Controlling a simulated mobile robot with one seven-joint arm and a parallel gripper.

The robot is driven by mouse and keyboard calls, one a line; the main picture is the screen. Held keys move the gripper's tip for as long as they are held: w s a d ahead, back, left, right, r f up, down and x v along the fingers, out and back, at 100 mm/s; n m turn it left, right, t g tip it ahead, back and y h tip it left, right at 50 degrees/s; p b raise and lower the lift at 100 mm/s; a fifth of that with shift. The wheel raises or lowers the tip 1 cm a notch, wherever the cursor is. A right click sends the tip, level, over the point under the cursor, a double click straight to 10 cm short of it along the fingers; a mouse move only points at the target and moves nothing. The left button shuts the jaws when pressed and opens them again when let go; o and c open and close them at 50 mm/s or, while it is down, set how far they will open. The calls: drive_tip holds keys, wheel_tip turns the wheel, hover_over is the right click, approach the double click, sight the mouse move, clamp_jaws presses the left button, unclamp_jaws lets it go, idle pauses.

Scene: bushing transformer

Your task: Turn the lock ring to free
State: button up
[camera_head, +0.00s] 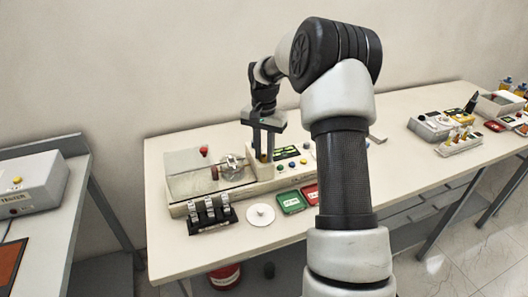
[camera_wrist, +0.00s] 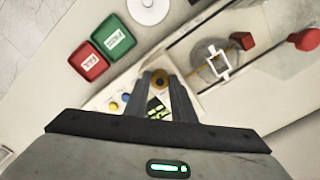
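A round grey fitting with a pale square frame (camera_wrist: 215,63) sits on the device, and in the head view it is the clear round part (camera_head: 231,166). A small brown ring-shaped knob (camera_wrist: 160,79) shows between my fingertips in the wrist view. I cannot tell which of these is the lock ring. My gripper (camera_head: 264,150) points down over the device's control panel, right of the grey fitting. In the wrist view its two fingers (camera_wrist: 164,88) are apart, with the knob and a green display seen in the gap. I see no clear contact; the height above the panel is hard to judge.
A red block (camera_wrist: 243,41) and a red knob (camera_wrist: 305,39) stand near the fitting. A green tray (camera_head: 291,201), a red tray (camera_head: 311,194), a white disc (camera_head: 261,214) and a black rack (camera_head: 212,219) lie in front. More devices stand at the table's right.

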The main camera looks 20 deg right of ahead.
drive_tip(key=shift+c, duration=0.5)
drive_tip(key=shift+n, duration=0.4)
drive_tip(key=n+p, duration=0.1)
drive_tip(key=n, duration=0.2)
drive_tip(key=shift+n, duration=0.4)
drive_tip(key=n, duration=0.4)
drive_tip(key=shift+n+p, duration=0.3)
drive_tip(key=shift+p, duration=0.05)
drive_tip(key=n, duration=0.4)
drive_tip(key=shift+p, duration=0.3)
drive_tip(key=n, duration=0.4)
drive_tip(key=shift+p, duration=0.3)
drive_tip(key=shift+n, duration=0.5)
drive_tip(key=o, duration=1.1)
drive_tip(key=shift+c, duration=0.2)
drive_tip(key=shift+r, duration=0.15)
